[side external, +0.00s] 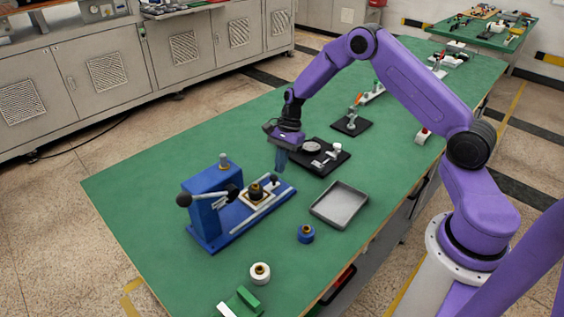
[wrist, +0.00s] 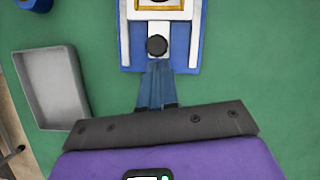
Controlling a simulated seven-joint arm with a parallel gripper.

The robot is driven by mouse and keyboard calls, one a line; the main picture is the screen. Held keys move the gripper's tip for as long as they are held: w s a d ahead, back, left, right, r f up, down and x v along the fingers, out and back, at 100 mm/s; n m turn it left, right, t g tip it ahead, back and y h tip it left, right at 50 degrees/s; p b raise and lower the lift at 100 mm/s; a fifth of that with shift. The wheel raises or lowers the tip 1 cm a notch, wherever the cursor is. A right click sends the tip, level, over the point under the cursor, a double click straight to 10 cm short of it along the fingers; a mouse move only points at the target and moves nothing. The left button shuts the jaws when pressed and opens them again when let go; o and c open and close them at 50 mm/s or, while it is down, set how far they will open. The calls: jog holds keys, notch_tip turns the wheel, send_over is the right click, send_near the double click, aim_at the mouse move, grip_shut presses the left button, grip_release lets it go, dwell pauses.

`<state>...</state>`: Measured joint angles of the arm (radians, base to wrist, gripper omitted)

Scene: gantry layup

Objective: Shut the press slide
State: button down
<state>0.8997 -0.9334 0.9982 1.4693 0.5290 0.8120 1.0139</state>
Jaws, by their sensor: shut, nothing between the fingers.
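The blue press (side external: 212,207) stands at the left of the green table, with a long black-knobbed lever. Its slide (side external: 254,199) runs on light rails along the blue base and sits out to the right of the press body, carrying a dark and brass-coloured part (side external: 256,190). A black knob (side external: 274,180) stands at the slide's outer end. The knob also shows in the wrist view (wrist: 157,45). My gripper (side external: 280,168) is shut and empty, just beyond the knob on the side away from the press. In the wrist view its blue fingertips (wrist: 157,64) appear close below the knob; contact cannot be told.
A grey tray (side external: 340,205) lies to the right of the press. A blue ring-shaped part (side external: 306,233) and a white one (side external: 260,273) stand towards the front. A black fixture plate (side external: 318,157) lies close behind my gripper. The table's left part is clear.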

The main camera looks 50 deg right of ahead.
aim_at(256, 184)
jog(key=shift+a, duration=0.1)
jog(key=a, duration=0.9)
jog(key=shift+a, duration=0.3)
